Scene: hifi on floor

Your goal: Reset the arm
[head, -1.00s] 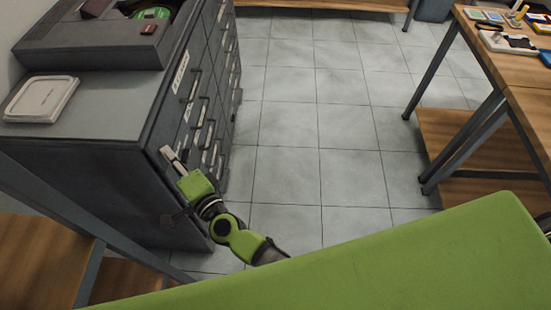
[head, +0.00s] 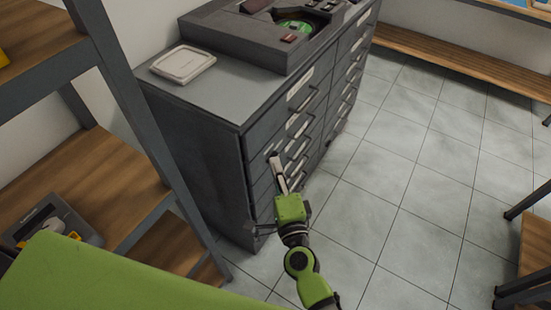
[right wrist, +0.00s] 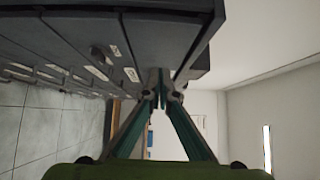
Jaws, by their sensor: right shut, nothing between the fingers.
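My right gripper (head: 275,160) reaches up from the bottom of the head view on a green and black arm. Its fingers are close together and empty, beside the drawer fronts of a dark grey cabinet (head: 195,140). In the right wrist view the fingertips (right wrist: 162,88) meet just below the cabinet's edge (right wrist: 150,30). I cannot tell whether they touch the cabinet. My left gripper is out of view.
A pale square box (head: 183,65) and a dark device with a green disc (head: 293,27) are on the cabinet top. A wooden shelf rack (head: 90,190) stands at left.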

